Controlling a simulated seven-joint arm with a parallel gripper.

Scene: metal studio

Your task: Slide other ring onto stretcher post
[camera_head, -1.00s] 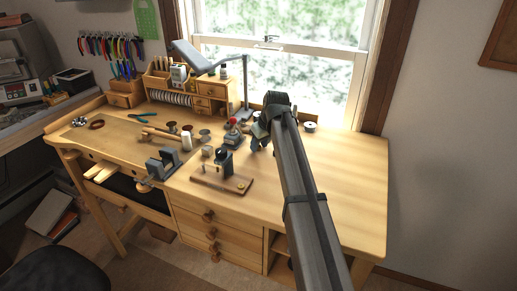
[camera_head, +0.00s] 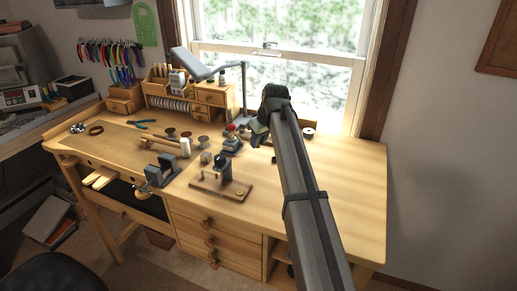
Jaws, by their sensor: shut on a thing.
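No ring can be made out on the post.
A desk lamp (camera_head: 243,95) rises behind. The right side of the bench (camera_head: 345,180) is clear.

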